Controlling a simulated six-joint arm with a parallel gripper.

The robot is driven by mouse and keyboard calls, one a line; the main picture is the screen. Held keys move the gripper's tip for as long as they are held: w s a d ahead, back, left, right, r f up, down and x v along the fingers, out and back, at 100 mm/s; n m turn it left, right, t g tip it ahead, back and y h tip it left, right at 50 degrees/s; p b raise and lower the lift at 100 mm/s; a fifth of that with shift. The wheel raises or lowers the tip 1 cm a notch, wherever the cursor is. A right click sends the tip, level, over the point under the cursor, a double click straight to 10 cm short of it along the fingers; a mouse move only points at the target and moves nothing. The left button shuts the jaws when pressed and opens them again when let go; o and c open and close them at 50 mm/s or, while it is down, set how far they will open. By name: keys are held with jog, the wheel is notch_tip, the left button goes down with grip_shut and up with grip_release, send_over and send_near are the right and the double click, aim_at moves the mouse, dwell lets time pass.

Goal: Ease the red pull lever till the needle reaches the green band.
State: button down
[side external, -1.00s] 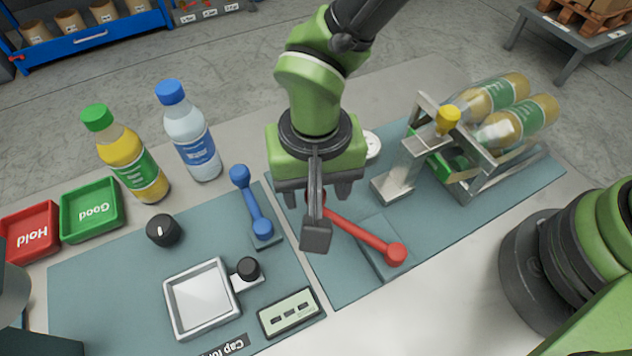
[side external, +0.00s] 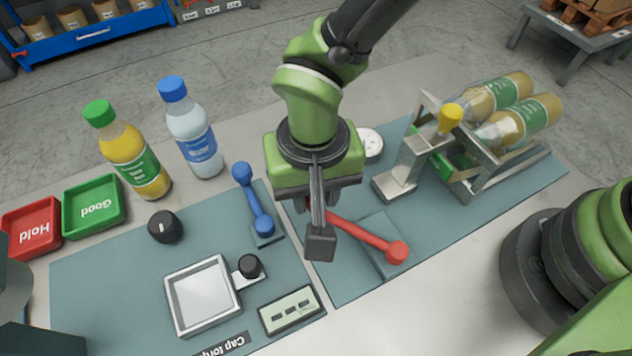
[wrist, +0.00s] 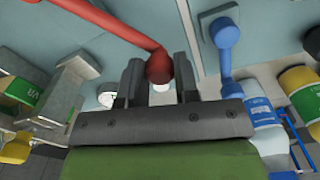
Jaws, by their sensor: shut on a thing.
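The red pull lever (side external: 365,236) slants from a round red joint at its lower right up toward my gripper (side external: 318,202). It also shows in the wrist view (wrist: 112,24), its red knob between my two fingers (wrist: 159,75). My gripper is shut on this knob. In the side view, the wrist bracket and gripper hide the knob and most of the fingers. A white round dial (side external: 372,144) sits just behind my gripper to the right, partly covered. Its needle and any green band cannot be made out.
A blue lever (side external: 252,202) stands close at the left. A metal post (side external: 400,170) and a bottle rack (side external: 483,182) stand at the right. Two upright bottles (side external: 137,160) (side external: 195,135), a black knob (side external: 165,227) and a square metal tray (side external: 170,305) are farther left.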

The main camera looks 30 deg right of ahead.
jog(key=c, duration=0.8)
grip_release()
jog(key=shift+c, duration=0.2)
notch_tip(320, 180, up, 10)
